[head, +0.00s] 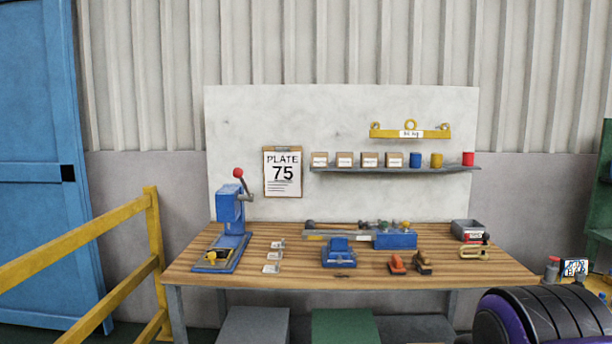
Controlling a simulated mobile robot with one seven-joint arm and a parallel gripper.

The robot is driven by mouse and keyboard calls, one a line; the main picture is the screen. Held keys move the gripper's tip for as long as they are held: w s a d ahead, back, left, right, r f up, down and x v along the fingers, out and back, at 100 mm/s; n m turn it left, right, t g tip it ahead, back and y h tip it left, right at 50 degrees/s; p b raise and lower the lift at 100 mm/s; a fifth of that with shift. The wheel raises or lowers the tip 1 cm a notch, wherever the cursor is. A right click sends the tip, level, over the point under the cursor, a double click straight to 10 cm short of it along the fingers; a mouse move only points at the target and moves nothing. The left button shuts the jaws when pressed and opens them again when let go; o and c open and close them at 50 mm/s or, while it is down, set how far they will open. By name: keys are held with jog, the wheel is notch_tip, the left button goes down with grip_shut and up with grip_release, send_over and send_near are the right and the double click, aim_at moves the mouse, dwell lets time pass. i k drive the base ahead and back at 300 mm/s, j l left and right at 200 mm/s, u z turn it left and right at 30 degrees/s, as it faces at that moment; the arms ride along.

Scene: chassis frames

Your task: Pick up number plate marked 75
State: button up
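Three small pale plates lie in a column on the wooden bench, right of the blue press: a back one (278,244), a middle one (274,256) and a front one (271,268). Their markings are too small to read, so I cannot tell which bears 75. A clipboard sheet (283,172) on the pale back panel reads "PLATE 75". My gripper is not in view.
The wooden bench (310,287) holds a blue lever press (231,218), a blue vise-like block (339,252), orange and brown tools (397,264) and a grey bin (467,230). A yellow railing (80,245) stands left. A dark ribbed round thing (540,316) fills the lower right.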

aim_at(268, 269)
jog(key=i+j, duration=0.8)
jog(key=i, duration=0.2)
jog(key=i+j, duration=0.8)
jog(key=i, duration=0.15)
jog(key=k+l+u, duration=0.3)
jog(key=k+l, duration=0.15)
jog(key=k+l+u, duration=0.3)
jog(key=k, duration=0.25)
jog(key=k+l+u, duration=0.15)
jog(key=k+l, duration=0.2)
jog(key=k, duration=0.15)
